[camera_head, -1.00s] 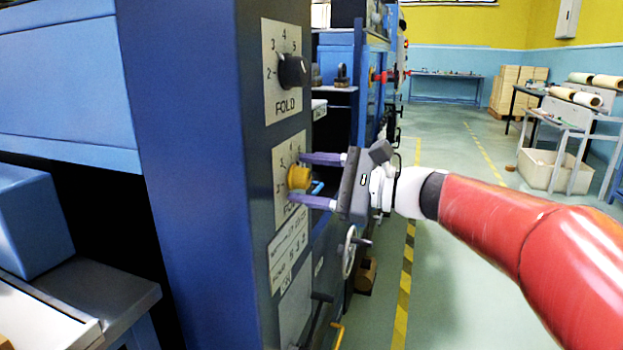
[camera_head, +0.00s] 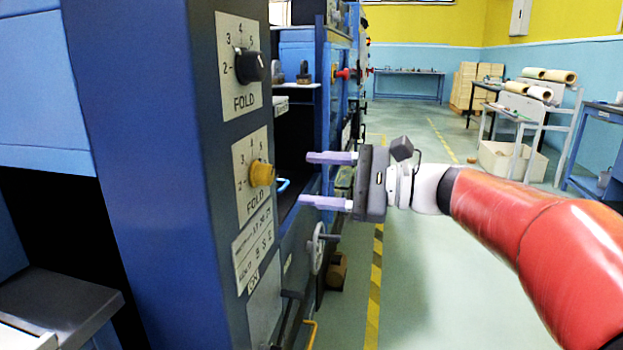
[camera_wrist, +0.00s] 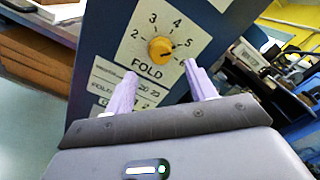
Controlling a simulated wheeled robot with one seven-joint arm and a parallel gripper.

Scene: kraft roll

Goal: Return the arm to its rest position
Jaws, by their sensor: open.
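My gripper (camera_head: 304,179) is open and empty, with its two purple fingers spread and pointing left toward the machine's control panel. A yellow FOLD knob (camera_head: 261,173) is on the lower dial plate, left of the fingertips, with a clear gap between. In the wrist view the yellow knob (camera_wrist: 160,48) lies beyond and between the fingertips (camera_wrist: 162,88), its dark mark pointing down to the right, between 5 and the number below it. My red arm reaches in from the right.
A black FOLD knob (camera_head: 249,67) is on the upper plate of the blue machine (camera_head: 150,150). A handwheel (camera_head: 317,245) and levers stick out below. The aisle with a yellow-black floor line (camera_head: 376,290) is open. A table with paper rolls (camera_head: 540,85) stands at the back right.

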